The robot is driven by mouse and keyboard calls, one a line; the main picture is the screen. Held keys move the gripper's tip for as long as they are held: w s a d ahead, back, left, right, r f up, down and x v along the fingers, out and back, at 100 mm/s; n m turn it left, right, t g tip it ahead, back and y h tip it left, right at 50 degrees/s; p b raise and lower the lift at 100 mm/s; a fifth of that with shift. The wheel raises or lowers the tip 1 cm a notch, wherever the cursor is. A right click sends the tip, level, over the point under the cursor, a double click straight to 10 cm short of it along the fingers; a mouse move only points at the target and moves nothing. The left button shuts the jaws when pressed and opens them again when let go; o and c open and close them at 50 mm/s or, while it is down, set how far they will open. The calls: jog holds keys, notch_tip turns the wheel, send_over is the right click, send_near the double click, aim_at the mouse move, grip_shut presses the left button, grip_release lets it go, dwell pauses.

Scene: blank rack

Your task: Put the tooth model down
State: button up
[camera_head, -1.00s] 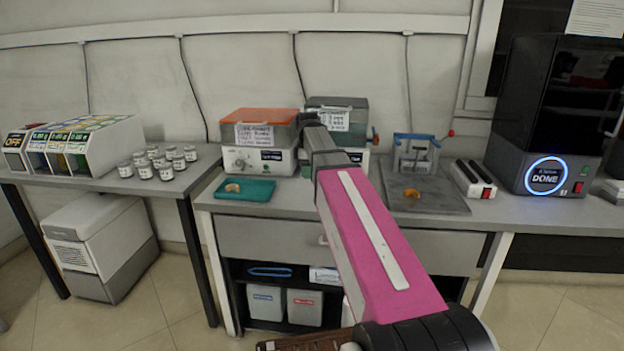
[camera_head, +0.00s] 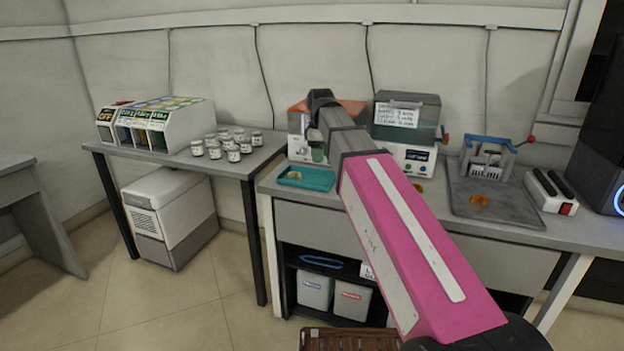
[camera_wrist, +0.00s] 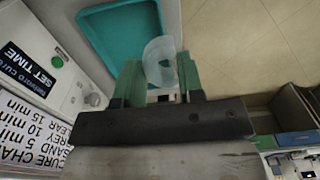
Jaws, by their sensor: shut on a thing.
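The tooth model (camera_wrist: 157,52) is a pale, translucent arch in the wrist view. My gripper (camera_wrist: 159,78) is shut on it, with a green finger on either side. In the head view my gripper (camera_head: 318,152) hangs in front of the orange-lidded unit, and the held model is too small to make out clearly. A teal tray (camera_wrist: 110,30) lies below and to the left of the model in the wrist view, its right rim partly behind the model. In the head view the tray (camera_head: 318,181) sits at the bench's left end with a small orange-tan piece (camera_head: 293,175) in it.
Behind the tray stand the orange-lidded unit (camera_head: 298,148) and a green-lidded unit (camera_head: 405,130). A grey mat (camera_head: 510,207) holds another orange piece (camera_head: 479,200); one more (camera_head: 419,187) lies beside my arm. Several jars (camera_head: 233,155) stand on the left table.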

jog(key=s+a, duration=0.2)
jog(key=a, duration=0.6)
send_over(320, 182)
notch_tip(320, 182, down, 7)
jog(key=shift+a+r, duration=0.15)
jog(key=shift+f, duration=2.05)
jog(key=shift+f, duration=0.15)
jog(key=o, duration=0.9)
